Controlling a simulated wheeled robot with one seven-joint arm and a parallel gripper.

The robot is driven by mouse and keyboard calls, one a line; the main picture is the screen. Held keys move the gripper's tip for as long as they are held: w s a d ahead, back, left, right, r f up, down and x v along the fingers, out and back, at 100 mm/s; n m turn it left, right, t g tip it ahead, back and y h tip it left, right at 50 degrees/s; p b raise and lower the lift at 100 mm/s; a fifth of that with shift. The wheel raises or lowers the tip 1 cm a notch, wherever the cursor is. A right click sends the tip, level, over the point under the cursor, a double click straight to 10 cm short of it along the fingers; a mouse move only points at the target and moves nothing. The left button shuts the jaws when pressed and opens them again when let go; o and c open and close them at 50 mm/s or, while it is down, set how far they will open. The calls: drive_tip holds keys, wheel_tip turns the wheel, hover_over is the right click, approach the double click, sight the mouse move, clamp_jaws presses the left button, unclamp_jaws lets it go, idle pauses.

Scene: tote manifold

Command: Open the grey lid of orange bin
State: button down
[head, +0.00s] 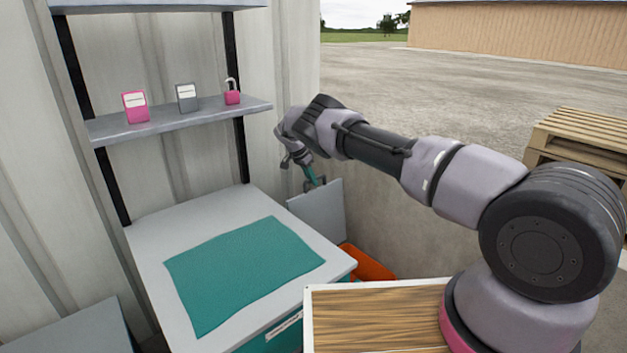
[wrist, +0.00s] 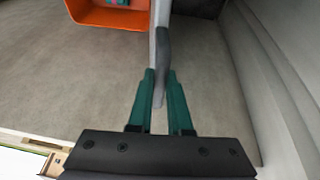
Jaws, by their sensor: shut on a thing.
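The grey lid (head: 318,212) stands raised, close to upright, at the back of the orange bin (head: 368,265) in the head view. The bin is partly hidden behind the white-topped cabinet. My gripper (head: 315,183) is at the lid's upper edge. In the wrist view the lid (wrist: 153,30) shows nearly edge-on, and my gripper's teal fingers (wrist: 158,88) are shut on its dark grey handle (wrist: 162,62). The orange bin (wrist: 108,14) shows at the top, its opening uncovered, with a small pink and teal thing (wrist: 118,2) inside.
A white cabinet top (head: 160,235) with a teal cloth (head: 240,270) lies left of the bin. A shelf (head: 180,122) above it holds two small boxes and a pink padlock (head: 232,97). A wooden-topped surface (head: 375,315) is in front. Pallets (head: 580,140) stand at right.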

drive_tip(key=shift+s+f, duration=0.15)
drive_tip(key=c, duration=0.8)
unclamp_jaws()
drive_tip(key=shift+c, duration=0.2)
drive_tip(key=shift+a+r, duration=0.2)
drive_tip(key=shift+r, duration=0.35)
drive_tip(key=s+a, duration=0.5)
drive_tip(key=a, duration=0.5)
drive_tip(key=shift+s+a, duration=0.2)
drive_tip(key=shift+a, duration=0.15)
drive_tip(key=shift+s, duration=0.1)
